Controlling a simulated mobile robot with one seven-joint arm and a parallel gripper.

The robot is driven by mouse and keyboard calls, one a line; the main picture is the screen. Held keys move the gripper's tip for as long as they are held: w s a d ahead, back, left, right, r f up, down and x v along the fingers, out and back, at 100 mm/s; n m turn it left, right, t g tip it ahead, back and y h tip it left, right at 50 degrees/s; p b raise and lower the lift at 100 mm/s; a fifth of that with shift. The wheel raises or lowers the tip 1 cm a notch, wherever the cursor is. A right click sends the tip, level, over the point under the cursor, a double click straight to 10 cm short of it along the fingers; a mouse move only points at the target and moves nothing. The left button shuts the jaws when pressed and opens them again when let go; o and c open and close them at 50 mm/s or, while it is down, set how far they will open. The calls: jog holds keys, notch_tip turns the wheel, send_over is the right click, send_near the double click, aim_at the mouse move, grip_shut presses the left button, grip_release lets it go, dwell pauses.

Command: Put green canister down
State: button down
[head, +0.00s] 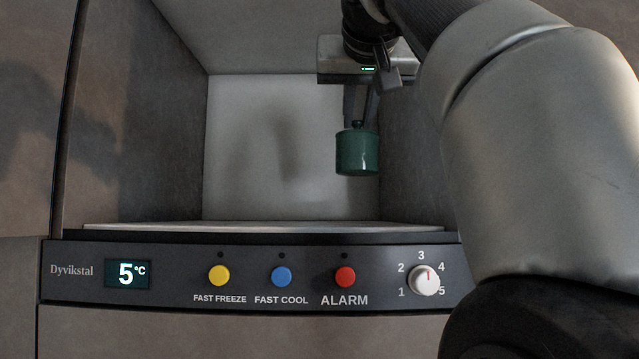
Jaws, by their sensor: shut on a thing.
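A green canister (357,153) with a dark lid knob shows in the head view, right of the middle, inside an open cabinet compartment. My gripper (358,118) points down from above and is shut on the canister at its top. The canister hangs upright, and its bottom appears clear of the compartment floor (240,227). The fingers are partly hidden by the gripper body and shade, so the exact grip on the knob is hard to make out.
The compartment has a pale back wall (265,150) and grey side walls. Below its front edge is a dark panel (185,265) with yellow, blue and red buttons, a white dial (424,280) and a 5°C display (127,274). The space left of the canister is empty.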

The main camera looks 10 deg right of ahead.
aim_at(357, 162)
jog(key=f, duration=0.4)
jog(key=shift+a, duration=0.25)
jog(key=shift+f, duration=2.4)
jog(key=c, duration=1.7)
grip_release()
jog(key=shift+w, duration=0.1)
jog(key=b+v, duration=0.1)
jog(key=v, duration=1.1)
jog(key=shift+b, duration=0.35)
